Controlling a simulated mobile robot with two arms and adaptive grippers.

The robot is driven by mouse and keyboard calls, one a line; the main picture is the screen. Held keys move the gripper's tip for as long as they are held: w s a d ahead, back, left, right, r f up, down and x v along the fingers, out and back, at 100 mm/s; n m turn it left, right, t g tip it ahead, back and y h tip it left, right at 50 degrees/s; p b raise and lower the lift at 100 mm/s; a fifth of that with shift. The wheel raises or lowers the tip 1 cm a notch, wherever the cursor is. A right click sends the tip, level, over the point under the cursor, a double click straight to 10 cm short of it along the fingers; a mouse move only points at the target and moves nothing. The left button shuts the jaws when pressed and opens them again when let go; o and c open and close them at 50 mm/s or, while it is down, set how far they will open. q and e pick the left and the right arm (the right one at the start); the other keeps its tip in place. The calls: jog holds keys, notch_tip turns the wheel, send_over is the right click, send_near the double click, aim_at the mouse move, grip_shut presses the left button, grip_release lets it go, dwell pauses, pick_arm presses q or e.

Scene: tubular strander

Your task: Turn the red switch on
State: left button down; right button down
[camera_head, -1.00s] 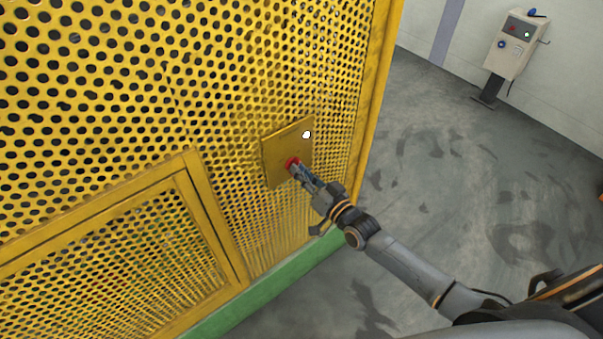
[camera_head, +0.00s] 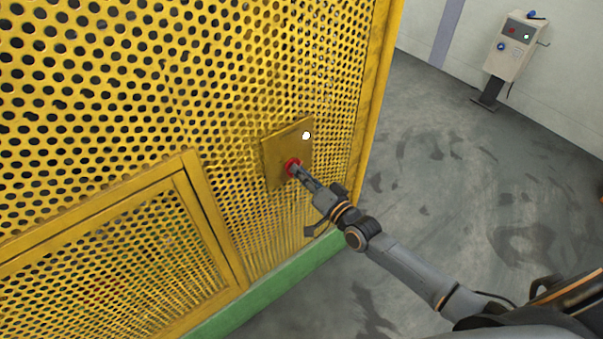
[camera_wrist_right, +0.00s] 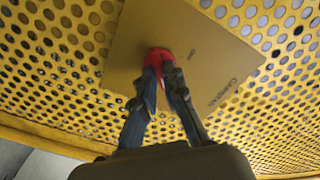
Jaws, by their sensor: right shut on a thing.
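The red switch (camera_head: 291,167) sits on a yellow plate (camera_head: 272,152) fixed to the perforated yellow panel. A white round spot (camera_head: 306,136) shows near the plate's upper right corner. My right gripper (camera_head: 297,171) reaches in from the lower right and is shut on the red switch. In the right wrist view the two fingertips (camera_wrist_right: 164,72) close on the red switch (camera_wrist_right: 158,55), and they hide part of it. The plate (camera_wrist_right: 205,50) carries small dark lettering there. My left gripper is not in view.
The yellow perforated panel (camera_head: 110,90) fills the left, with a framed section (camera_head: 188,190) low down and a green base strip (camera_head: 262,293). Grey floor (camera_head: 440,170) lies open at right. A control box (camera_head: 512,50) on a stand is by the far wall.

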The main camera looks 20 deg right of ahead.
jog(key=shift+f, duration=0.1)
jog(key=c, duration=1.4)
grip_release()
jog(key=v, duration=1.2)
